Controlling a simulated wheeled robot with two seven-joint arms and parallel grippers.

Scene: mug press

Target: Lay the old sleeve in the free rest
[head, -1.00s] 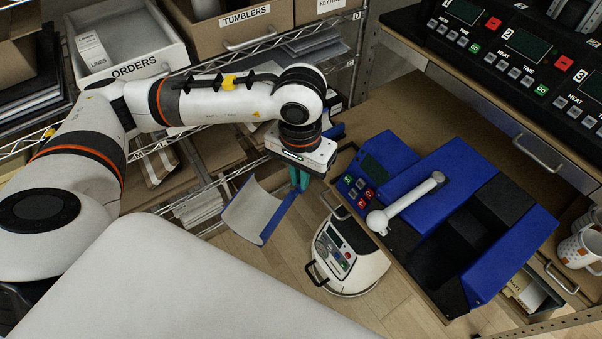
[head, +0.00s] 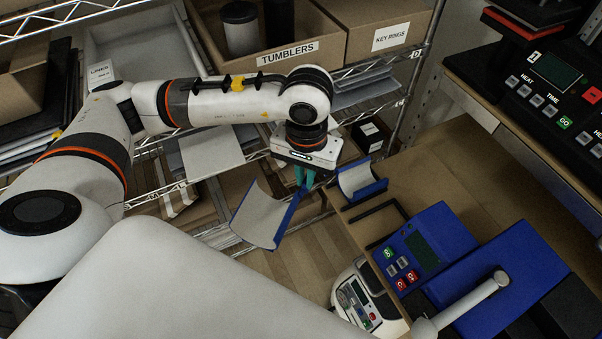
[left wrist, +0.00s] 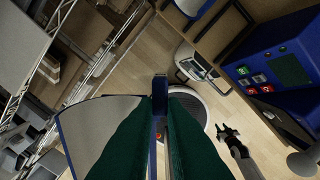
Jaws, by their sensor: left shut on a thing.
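My left gripper (head: 304,175) is shut on a curved sleeve (head: 262,215), pale grey inside with blue edges, at its right edge. The sleeve hangs in the air beside the bench's left edge. The left wrist view shows the green fingers (left wrist: 160,125) closed on it and its pale face (left wrist: 95,130). A second sleeve (head: 358,180), pale with a blue edge, lies at the bench's far left corner, right of the gripper. Nearer on the bench, an empty dark frame (head: 378,217) looks like a free rest. A small dark claw (left wrist: 226,134) in the left wrist view is probably my right gripper; its opening is unclear.
A blue press (head: 515,265) with a grey lever (head: 475,300) stands on the brown bench (head: 450,165), right of the frame. A wire shelf (head: 375,65) with boxes stands behind my left arm. Wooden floor (head: 300,250) shows below the sleeve.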

